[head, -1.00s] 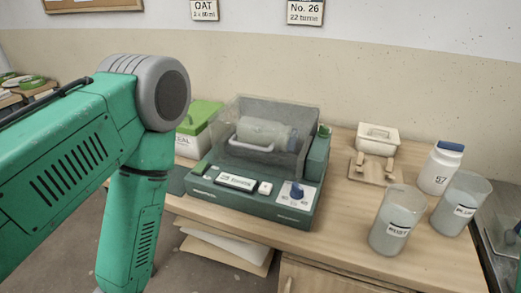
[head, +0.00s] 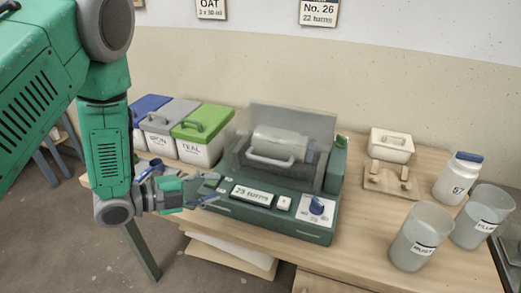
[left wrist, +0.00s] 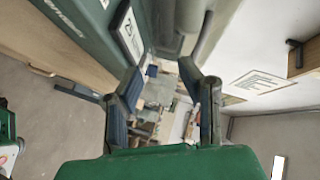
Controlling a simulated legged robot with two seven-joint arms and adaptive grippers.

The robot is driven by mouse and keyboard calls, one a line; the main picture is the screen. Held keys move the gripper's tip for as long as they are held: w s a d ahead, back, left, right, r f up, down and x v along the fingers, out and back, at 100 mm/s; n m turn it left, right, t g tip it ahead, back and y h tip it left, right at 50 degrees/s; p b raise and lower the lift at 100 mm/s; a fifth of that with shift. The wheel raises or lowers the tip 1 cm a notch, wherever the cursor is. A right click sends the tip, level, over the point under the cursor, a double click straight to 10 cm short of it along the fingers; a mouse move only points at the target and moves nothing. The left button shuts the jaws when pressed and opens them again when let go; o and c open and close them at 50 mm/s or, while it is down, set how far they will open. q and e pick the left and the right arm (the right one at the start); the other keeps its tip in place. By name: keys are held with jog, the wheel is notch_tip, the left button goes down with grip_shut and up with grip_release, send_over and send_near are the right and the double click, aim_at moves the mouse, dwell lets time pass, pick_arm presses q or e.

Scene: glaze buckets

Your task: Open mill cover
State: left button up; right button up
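The green mill (head: 262,225) stands on the wooden table. Its clear cover (head: 298,121) is down over a jar (head: 281,141), with a pale bar handle (head: 268,161) along the cover's front. The front panel has a "23 turns" display, a white button and a blue knob (head: 316,207). My left gripper (head: 212,203) is at the mill's front left corner, below and left of the handle. In the left wrist view its two fingers (left wrist: 160,85) are spread apart with nothing between them. The mill's edge and display show close by at the upper left there. My right gripper is not seen.
Blue, grey and green lidded bins (head: 203,135) stand left of the mill. Bare table lies between mill and beakers.

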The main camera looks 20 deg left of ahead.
aim_at(260, 158)
pick_arm(q)
notch_tip(260, 158, up, 4)
jog(key=m+h, duration=0.2)
jog(key=m, duration=0.2)
jog(key=shift+h, duration=0.3)
jog(key=x, duration=0.8)
jog(key=p+x, duration=0.1)
jog(key=x, duration=0.4)
jog(key=shift+w+a+r, duration=0.1)
jog(key=shift+w+a, duration=0.1)
jog(key=shift+w, duration=0.2)
jog(key=d, duration=0.3)
jog(key=shift+w+d+r, duration=0.15)
jog(key=shift+w+d, duration=0.05)
jog(key=shift+d, duration=0.15)
jog(key=shift+d+g, duration=0.1)
jog(key=shift+g, duration=0.2)
jog(key=shift+c, duration=0.8)
jog(key=shift+a, duration=0.2)
grip_shut()
jog(key=shift+w+a+f, duration=0.1)
jog(key=shift+a, duration=0.3)
jog(key=shift+w+a+f, duration=0.1)
jog(key=shift+a+f, duration=0.05)
jog(key=shift+a, duration=0.25)
jog(key=shift+d, duration=0.1)
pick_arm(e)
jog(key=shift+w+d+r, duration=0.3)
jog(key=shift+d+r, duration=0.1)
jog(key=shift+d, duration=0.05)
